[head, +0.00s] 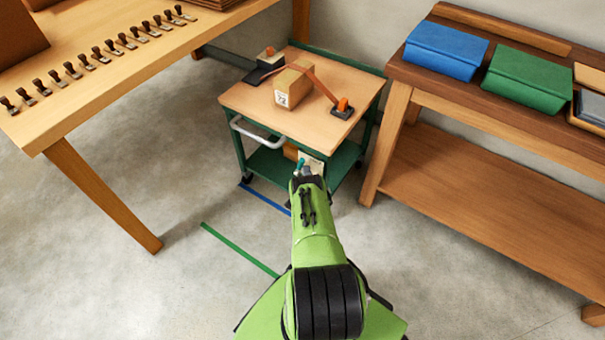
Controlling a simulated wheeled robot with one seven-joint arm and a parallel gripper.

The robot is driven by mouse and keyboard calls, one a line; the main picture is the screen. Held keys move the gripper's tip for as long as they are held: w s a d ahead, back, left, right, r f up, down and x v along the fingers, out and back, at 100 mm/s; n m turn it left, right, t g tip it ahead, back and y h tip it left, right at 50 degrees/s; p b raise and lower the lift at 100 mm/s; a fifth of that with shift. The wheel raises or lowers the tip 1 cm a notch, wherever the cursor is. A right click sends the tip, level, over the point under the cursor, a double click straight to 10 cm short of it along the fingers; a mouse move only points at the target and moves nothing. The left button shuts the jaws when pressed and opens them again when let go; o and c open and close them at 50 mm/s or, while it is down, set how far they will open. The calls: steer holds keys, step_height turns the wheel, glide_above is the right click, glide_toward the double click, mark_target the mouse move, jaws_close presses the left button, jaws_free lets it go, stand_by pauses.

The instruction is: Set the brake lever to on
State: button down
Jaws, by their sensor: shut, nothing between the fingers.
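The cart (245,100) has a light wooden top, a green frame and a grey push handle (258,133). My gripper (304,172) is at the cart's front, below the top and near the lower shelf. It is shut and holds nothing. A pale plate (317,160) shows just beyond it. A small teal piece (299,165) stands at the gripper's tip; I cannot tell whether it is the brake lever. The brake lever is not clearly visible, being small or hidden by my gripper, so its setting and any contact cannot be told.
A box (292,88) lies on the cart under an orange strap (322,86). A workbench (125,68) with several small clips stands left. A brown bench (470,100) with blue (445,50) and green (524,78) bins stands right. Floor is clear around blue and green lines (240,250).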

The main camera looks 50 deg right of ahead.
steer(key=n+y+p, duration=0.1)
steer(key=w+r+n+g+p, duration=0.1)
steer(key=p, duration=0.1)
steer(key=n+g+y+p, duration=0.1)
steer(key=shift+w+a+r+y, duration=0.1)
steer(key=shift+w+r+y, duration=0.05)
steer(key=shift+w+y, duration=0.2)
stand_by(0.4)
